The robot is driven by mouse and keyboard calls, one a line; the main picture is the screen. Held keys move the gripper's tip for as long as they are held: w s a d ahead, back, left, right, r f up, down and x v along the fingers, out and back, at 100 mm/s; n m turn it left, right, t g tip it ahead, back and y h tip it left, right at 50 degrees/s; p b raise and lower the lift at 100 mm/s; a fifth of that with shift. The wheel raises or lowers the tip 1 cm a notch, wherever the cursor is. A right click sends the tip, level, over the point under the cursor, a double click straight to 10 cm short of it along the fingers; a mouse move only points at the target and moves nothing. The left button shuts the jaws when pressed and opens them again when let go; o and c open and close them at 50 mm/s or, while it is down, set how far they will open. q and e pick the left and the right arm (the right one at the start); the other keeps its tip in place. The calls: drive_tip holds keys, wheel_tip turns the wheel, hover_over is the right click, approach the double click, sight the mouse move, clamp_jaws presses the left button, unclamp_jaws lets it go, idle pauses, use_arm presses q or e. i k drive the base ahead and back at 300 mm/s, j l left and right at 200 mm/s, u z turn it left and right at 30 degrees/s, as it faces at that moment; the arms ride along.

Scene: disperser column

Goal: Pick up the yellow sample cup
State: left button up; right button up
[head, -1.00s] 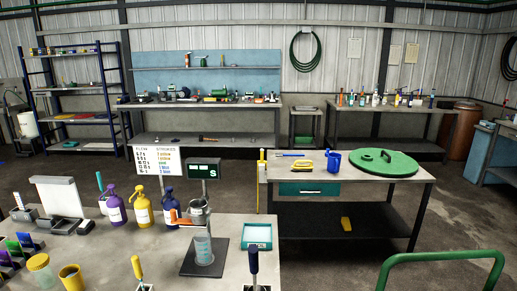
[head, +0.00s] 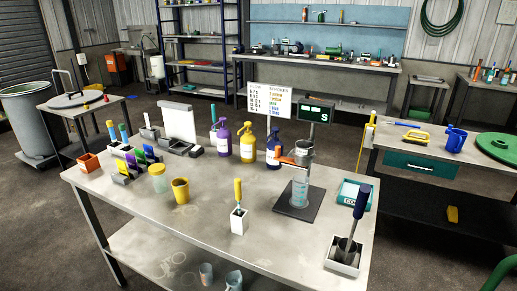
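The yellow sample cup (head: 181,191) stands upright on the grey workbench (head: 215,212), left of the middle of the head view. It has an open top and nothing touches it. A clear jar with a yellow lid (head: 157,178) stands just to its left and slightly behind.
A white holder (head: 239,222) with a yellow-handled tool stands right of the cup. Colored card holders (head: 124,172) stand left. Yellow (head: 248,142), purple (head: 223,139) and blue (head: 273,150) pump bottles stand behind. A measuring cylinder (head: 300,188) stands right. Bare bench lies before the cup.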

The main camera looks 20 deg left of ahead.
sight(182, 191)
drive_tip(key=u, duration=1.3)
